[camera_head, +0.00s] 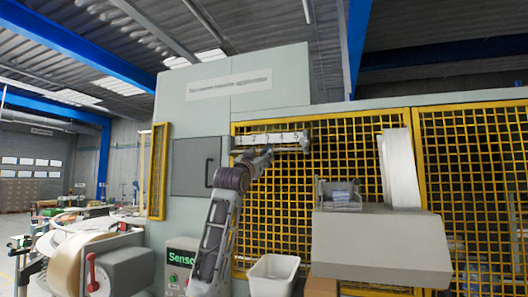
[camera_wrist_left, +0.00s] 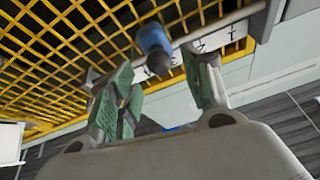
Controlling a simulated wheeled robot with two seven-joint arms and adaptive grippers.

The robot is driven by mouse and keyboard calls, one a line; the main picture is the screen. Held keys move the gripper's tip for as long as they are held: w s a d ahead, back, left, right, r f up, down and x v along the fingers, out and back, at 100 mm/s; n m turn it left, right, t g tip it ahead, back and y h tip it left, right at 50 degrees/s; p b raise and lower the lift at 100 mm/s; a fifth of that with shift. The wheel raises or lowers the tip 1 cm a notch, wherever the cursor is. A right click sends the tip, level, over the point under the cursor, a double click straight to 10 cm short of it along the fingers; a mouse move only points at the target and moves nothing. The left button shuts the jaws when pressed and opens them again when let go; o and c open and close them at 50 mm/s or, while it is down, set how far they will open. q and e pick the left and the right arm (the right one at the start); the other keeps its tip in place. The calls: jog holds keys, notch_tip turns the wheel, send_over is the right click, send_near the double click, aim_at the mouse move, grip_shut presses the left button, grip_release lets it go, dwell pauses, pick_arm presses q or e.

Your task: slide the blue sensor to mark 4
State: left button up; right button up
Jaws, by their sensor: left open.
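A pale rail (camera_head: 240,140) with a row of numbered marks runs across the yellow mesh guard; a 4 and a 5 show toward its right end. My left gripper (camera_head: 266,153) is raised just below the rail. In the left wrist view the blue sensor (camera_wrist_left: 154,40), a short cylinder with a dark end, hangs from the rail (camera_wrist_left: 222,38) between the spread fingers of my left gripper (camera_wrist_left: 160,66). The gripper is open, with visible gaps beside the sensor. In the head view the sensor is not discernible behind the gripper. My right gripper is not in view.
The yellow mesh guard (camera_head: 345,160) stands close behind the rail. A grey sloped housing (camera_head: 380,245) juts out at the lower right, with a small tray on top.

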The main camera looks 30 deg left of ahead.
aim_at(264, 153)
pick_arm(q)
jog(key=shift+p+x, duration=0.85)
jog(key=shift+x, duration=1.35)
grip_shut()
